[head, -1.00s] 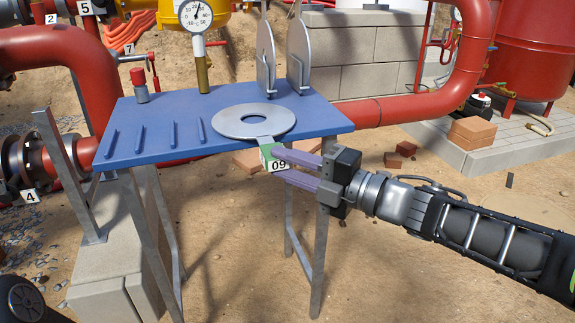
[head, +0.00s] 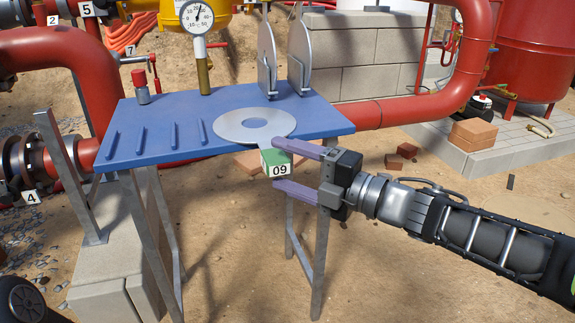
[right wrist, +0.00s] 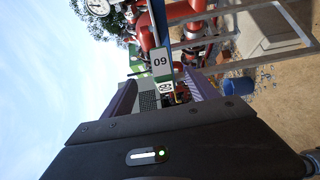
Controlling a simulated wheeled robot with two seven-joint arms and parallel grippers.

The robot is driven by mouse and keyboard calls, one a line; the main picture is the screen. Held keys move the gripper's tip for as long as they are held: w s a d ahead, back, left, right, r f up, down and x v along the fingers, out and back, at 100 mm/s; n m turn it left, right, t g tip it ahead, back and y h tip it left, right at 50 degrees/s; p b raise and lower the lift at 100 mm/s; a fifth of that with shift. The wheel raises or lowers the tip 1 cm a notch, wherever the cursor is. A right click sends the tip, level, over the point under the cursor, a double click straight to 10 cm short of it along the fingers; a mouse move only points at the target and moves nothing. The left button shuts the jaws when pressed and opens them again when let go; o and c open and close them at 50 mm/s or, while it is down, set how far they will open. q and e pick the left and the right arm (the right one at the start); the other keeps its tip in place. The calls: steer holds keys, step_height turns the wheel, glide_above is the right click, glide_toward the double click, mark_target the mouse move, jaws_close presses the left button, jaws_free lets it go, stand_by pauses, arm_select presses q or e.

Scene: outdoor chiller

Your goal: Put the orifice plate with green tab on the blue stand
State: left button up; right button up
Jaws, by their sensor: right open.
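The orifice plate (head: 230,125), a flat grey ring with a green tab (head: 273,158) marked 09, lies flat on the blue stand (head: 180,150). Its tab hangs out past the front edge of the stand. My right gripper (head: 275,164) is open, with its purple fingers apart around the tab. My left gripper is not in view.
Two more grey plates (head: 267,60) stand upright at the back of the stand. Several blue ribs (head: 143,140) lie on its left part. A gauge (head: 197,17) and red pipes (head: 85,75) are behind it. Bare sand lies in front.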

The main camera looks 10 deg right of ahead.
steer(key=shift+o, duration=0.3)
steer(key=shift+d, duration=0.1)
steer(key=shift+s+d+r, duration=0.1)
steer(key=shift+s+d, duration=0.05)
steer(key=shift+s, duration=0.1)
steer(key=p+v, duration=0.2)
steer(key=v, duration=0.4)
steer(key=shift+s+d, duration=0.1)
steer(key=shift+s, duration=0.05)
steer(key=p+v, duration=0.2)
steer(key=v, duration=0.6)
stand_by(0.4)
